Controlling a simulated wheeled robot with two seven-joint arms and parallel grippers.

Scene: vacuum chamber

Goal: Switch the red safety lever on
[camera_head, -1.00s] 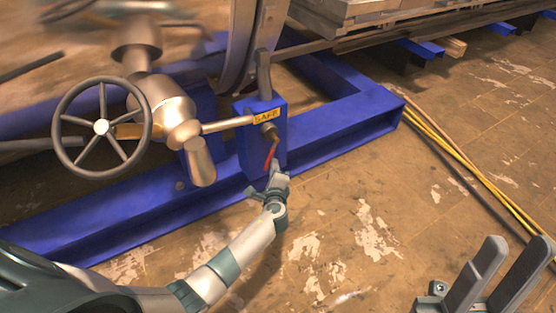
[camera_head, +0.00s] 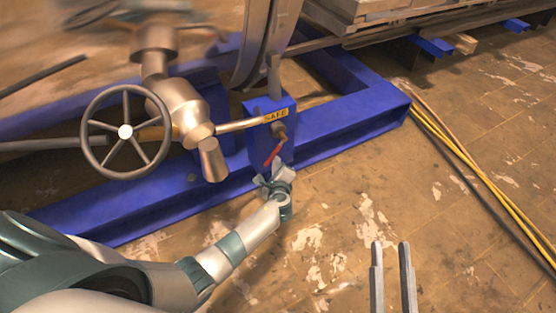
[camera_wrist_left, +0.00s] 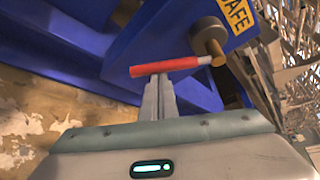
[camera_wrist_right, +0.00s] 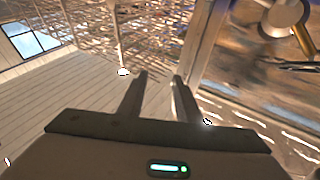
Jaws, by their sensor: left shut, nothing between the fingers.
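The red lever (camera_head: 273,154) hangs from a brass pivot (camera_head: 278,131) on a blue box with a yellow SAFE label (camera_head: 275,116). In the head view it slants down to the left. My left gripper (camera_head: 270,176) is at the lever's lower end. In the left wrist view the red lever (camera_wrist_left: 165,67) lies across the tips of the shut fingers (camera_wrist_left: 158,85); I cannot tell whether they touch it. Nothing is between the fingers. My right gripper (camera_head: 392,250) is open and empty at the lower right, and its parted fingers also show in the right wrist view (camera_wrist_right: 160,85).
A grey handwheel (camera_head: 125,132) and metal valve pipes stand left of the blue box. The blue frame (camera_head: 360,118) runs along the floor around it. Yellow cables (camera_head: 470,165) lie at the right. The floor between the frame and my right gripper is clear.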

